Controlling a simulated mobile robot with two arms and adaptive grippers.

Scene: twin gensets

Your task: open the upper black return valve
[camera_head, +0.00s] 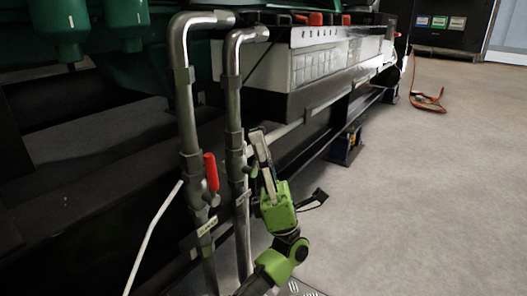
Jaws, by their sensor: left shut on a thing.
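Two grey vertical pipes stand side by side in front of the genset. A red valve lever (211,172) stands upright on the left pipe (187,110). The black return valve sits on the right pipe (233,95), at about the height of the red lever. My left gripper (261,148), with a green body, reaches up from below, just right of the right pipe. Its fingers are shut at the black valve handle, which they mostly hide. The exact angle of the handle cannot be told. My right gripper is not in view.
A white battery-like box (325,62) and dark rails (330,100) lie behind the pipes. A thin white hose (150,238) runs down left of them. An orange cable (428,103) lies on the grey floor (420,190), which is mostly clear at right.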

